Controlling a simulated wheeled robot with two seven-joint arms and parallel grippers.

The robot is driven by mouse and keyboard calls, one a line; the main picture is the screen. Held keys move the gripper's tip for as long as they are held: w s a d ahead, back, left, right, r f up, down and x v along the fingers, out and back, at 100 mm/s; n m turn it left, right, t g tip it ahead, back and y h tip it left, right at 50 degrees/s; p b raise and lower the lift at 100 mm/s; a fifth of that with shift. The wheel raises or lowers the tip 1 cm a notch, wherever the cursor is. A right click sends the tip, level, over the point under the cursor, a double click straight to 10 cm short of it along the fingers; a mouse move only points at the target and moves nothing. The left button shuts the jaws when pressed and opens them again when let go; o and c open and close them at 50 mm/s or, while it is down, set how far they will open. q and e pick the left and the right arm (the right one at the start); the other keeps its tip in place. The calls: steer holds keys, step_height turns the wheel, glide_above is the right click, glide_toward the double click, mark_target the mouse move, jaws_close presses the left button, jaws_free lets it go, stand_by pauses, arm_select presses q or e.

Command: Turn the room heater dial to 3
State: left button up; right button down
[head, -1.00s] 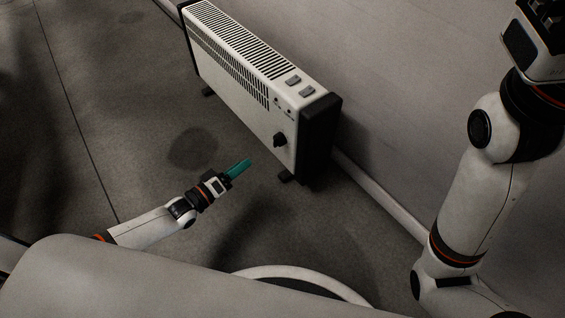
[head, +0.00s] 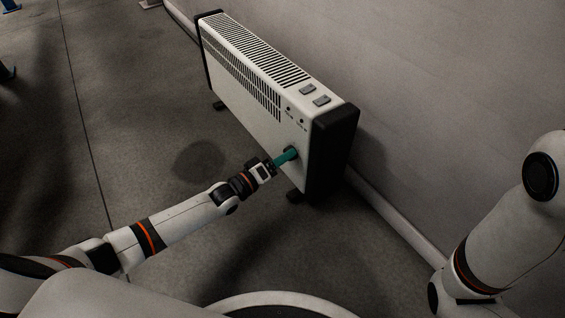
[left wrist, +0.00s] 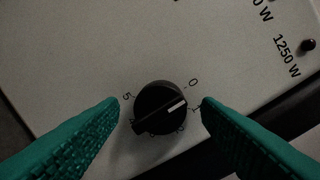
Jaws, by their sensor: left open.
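The white room heater (head: 245,110) with black end panels stands on the floor against the wall. Its dial (head: 291,151) is low on the front face near the right end, mostly hidden by my left gripper (head: 287,156) in the head view. In the left wrist view, the round black dial (left wrist: 157,110) has a white pointer mark aimed right, close to the 1. The 0 and 5 are readable; the lower numbers are partly covered. My left gripper's green fingers (left wrist: 160,103) are open, one on each side of the dial, with gaps visible. My right gripper is out of view.
Indicator lights are on the front above the dial, one (left wrist: 308,45) near the "1250 W" label. A pale skirting pipe (head: 395,217) runs along the wall. The floor in front of the heater is clear.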

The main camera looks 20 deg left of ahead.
arm_select(q)
steer(key=shift+w+d, duration=0.1)
steer(key=shift+w, duration=0.05)
steer(key=shift+c, duration=0.2)
steer(key=c, duration=0.9)
steer(key=shift+c, duration=0.2)
steer(key=shift+m, duration=0.3)
